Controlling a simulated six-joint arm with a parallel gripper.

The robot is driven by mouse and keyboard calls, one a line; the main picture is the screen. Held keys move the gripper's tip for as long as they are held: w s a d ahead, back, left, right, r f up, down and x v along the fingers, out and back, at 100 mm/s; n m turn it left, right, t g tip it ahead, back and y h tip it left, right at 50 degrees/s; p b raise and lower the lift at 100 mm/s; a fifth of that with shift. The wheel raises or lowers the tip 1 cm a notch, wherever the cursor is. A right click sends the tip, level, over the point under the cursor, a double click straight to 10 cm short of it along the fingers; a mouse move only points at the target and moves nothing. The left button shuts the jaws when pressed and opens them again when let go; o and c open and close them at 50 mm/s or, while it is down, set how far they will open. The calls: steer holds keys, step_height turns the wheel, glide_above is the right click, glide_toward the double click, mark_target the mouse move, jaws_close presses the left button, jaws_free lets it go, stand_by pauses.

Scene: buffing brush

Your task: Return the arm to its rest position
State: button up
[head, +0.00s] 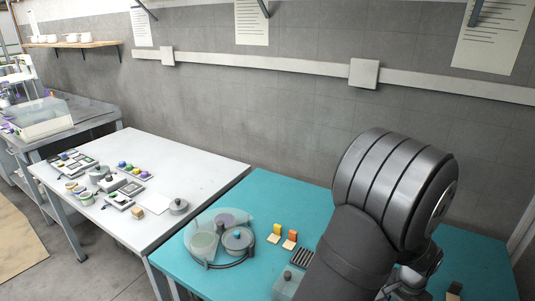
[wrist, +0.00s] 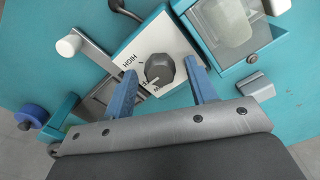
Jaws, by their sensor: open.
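My gripper (wrist: 161,68) shows in the wrist view with its two blue fingers spread apart and nothing held between them. A dark round knob (wrist: 158,70) on a white panel (wrist: 135,50) marked "HIGH" lies in the gap between the fingers; I cannot tell whether they touch it. In the head view my dark arm fills the lower right, above the teal table (head: 290,195), and hides what lies under it. The fingers are not clear there.
A round holder with clear cups (head: 204,242), small yellow and orange blocks (head: 278,230) and a dark ribbed block (head: 302,257) stand left of my arm. A white table (head: 205,165) with small items is further left. A grey wall (head: 250,110) stands behind.

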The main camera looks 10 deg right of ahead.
steer(key=m, duration=0.4)
step_height(320, 180, up, 6)
steer(key=shift+r, duration=0.1)
stand_by(0.4)
